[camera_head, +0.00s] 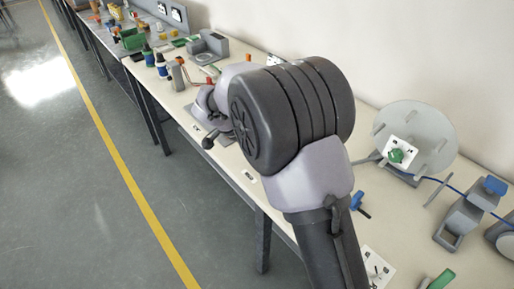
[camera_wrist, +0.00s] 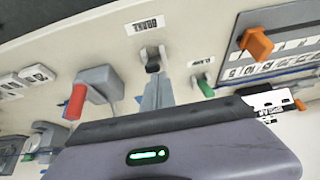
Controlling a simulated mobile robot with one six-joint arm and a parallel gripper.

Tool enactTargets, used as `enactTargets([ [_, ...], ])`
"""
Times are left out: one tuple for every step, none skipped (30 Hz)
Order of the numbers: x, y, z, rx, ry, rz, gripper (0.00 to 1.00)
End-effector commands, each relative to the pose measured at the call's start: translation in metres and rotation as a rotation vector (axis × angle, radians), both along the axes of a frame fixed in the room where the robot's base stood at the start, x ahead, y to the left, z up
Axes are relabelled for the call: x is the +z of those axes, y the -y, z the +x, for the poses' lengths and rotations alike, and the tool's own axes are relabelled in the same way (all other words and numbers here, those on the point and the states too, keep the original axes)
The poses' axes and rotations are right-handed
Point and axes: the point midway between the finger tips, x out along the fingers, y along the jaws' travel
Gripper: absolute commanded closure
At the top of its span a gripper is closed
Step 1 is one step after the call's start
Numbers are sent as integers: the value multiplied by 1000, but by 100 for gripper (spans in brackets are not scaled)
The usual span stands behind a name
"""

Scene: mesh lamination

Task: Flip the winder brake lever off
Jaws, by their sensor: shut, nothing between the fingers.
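In the wrist view a small dark-tipped lever (camera_wrist: 152,64) stands out from a grey mount, below a white label (camera_wrist: 145,24) that appears to read BRAKE upside down. My gripper (camera_wrist: 155,84) is shut and empty, its grey fingertips right at the dark tip. I cannot tell whether they touch it. The fingers partly cover the lever, and its on or off position is not clear. In the head view my own arm hides the gripper and most of this area.
Close by in the wrist view are a red handle (camera_wrist: 76,101) on a grey block, a green knob (camera_wrist: 205,88) and an orange knob (camera_wrist: 257,43) on a scaled panel. In the head view a grey disc (camera_head: 428,118) stands on the bench at right; the floor (camera_head: 70,190) is clear.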

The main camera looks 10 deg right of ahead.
Motion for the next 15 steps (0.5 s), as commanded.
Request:
enactTargets([
  [-8, -4, -7, -4, -19, 4, 100],
  [-8, -4, -7, -4, -19, 4, 100],
  [-8, -4, -7, -4, -19, 4, 100],
  [-8, -4, -7, -4, -19, 4, 100],
  [-8, -3, -6, -4, -19, 4, 100],
  [-6, -2, -6, -4, -19, 4, 100],
  [-5, 0, -4, -5, -19, 4, 100],
  [-2, 3, -3, -4, -18, 5, 100],
  [2, 8, 0, -4, -17, 4, 100],
  [6, 12, 2, -4, -15, 4, 100],
  [10, 16, 4, -3, -13, 4, 100],
  [16, 23, 8, -3, -10, 5, 100],
  [20, 28, 11, -1, -8, 6, 100],
  [27, 22, 8, 4, -6, 5, 100],
  [34, 14, 3, 7, -7, 5, 100],
])
